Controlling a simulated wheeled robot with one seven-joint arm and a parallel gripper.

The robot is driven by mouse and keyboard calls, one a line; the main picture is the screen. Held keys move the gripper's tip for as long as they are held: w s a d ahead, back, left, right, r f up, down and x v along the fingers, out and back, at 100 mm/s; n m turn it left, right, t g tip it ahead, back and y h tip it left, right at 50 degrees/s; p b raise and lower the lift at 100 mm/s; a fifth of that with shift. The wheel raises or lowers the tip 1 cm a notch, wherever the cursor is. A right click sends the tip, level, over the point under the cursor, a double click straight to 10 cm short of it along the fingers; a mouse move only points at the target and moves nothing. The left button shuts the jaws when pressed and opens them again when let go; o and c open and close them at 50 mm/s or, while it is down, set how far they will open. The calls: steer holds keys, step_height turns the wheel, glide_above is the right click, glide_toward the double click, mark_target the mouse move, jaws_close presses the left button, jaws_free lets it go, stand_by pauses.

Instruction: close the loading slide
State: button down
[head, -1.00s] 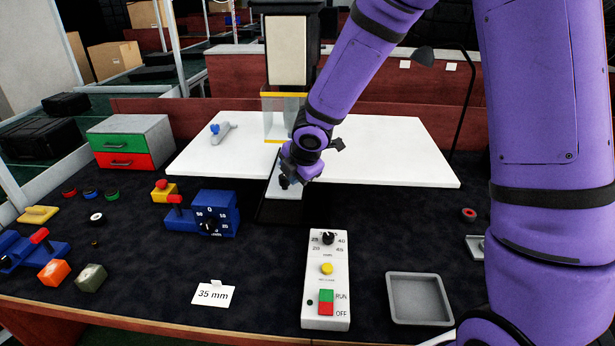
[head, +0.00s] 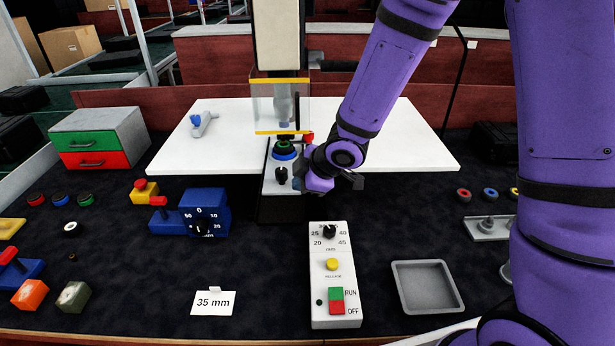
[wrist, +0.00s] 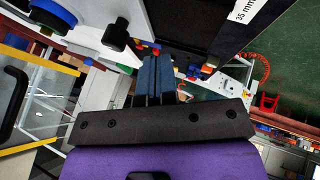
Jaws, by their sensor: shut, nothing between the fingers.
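The loading slide (head: 269,187) is a light plate on a dark base in front of the press. It carries a black knob (head: 281,174), and behind the knob sits a blue ring with a green and black piece (head: 284,151) below the clear, yellow-edged guard (head: 282,103). The knob (wrist: 116,36) and blue ring (wrist: 48,18) also show in the wrist view. My gripper (head: 303,180) is just right of the knob. In the wrist view its fingers (wrist: 156,75) are together, empty, and apart from the knob.
A control box (head: 333,290) with a dial and buttons stands in front of the slide. A blue dial unit (head: 205,212) is to its left, and a grey tray (head: 428,288) to the right. A red-tipped part (head: 308,138) stands close behind my gripper.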

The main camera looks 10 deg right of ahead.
mark_target(289, 178)
steer(key=x, duration=0.5)
steer(key=shift+w+a+f, duration=0.2)
steer(key=shift+f, duration=0.1)
steer(key=shift+w+r, duration=0.1)
steer(key=shift+w, duration=1.05)
steer(key=shift+w+a, duration=0.1)
steer(key=shift+w, duration=0.65)
steer(key=w, duration=0.3)
steer(key=w+d, duration=0.1)
steer(key=w, duration=0.2)
steer(key=shift+d, duration=0.15)
steer(key=shift+w+r, duration=0.1)
steer(key=shift+w, duration=0.25)
